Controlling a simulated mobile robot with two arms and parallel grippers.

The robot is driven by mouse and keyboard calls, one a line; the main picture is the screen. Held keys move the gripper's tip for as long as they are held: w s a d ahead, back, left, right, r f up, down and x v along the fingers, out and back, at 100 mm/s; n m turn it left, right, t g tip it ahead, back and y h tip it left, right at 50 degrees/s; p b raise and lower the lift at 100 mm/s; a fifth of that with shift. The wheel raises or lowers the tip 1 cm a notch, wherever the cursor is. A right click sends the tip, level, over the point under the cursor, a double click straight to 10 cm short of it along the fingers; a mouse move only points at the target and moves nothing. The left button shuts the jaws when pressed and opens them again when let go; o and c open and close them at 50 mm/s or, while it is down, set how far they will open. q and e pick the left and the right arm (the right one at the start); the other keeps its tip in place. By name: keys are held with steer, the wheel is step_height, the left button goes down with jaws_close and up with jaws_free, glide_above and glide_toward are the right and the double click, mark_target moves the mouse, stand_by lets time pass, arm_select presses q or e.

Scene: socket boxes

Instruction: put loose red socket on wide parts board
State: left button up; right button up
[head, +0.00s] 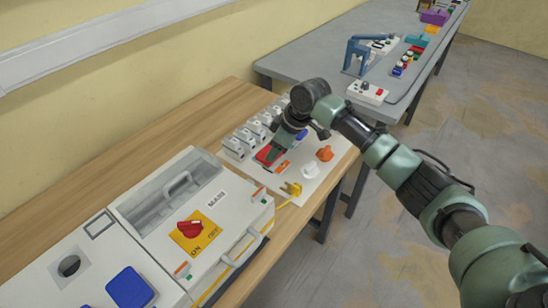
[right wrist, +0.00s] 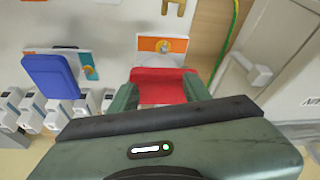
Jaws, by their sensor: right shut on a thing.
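The red socket (right wrist: 163,86) is between the two fingers of my right gripper (right wrist: 161,96) in the right wrist view, and the fingers are shut on it. In the head view the red socket (head: 266,156) shows below my right gripper (head: 275,152), over the white parts board (head: 324,174). The board also shows in the right wrist view (right wrist: 108,24). I cannot tell whether the socket touches the board. My left gripper is not in view.
An orange plate (right wrist: 163,46) and a blue socket (right wrist: 52,78) are close to the gripper. A row of grey switches (head: 246,137) lines the board's far side. A white MAIN switch box (head: 232,196) stands left of the board. A yellow plug (head: 292,188) lies at the board's front.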

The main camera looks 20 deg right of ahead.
steer(key=shift+f, duration=1.3)
steer(key=o, duration=1.5)
steer(key=shift+f, duration=0.15)
steer(key=b+v, duration=0.1)
steer(key=v, duration=1.1)
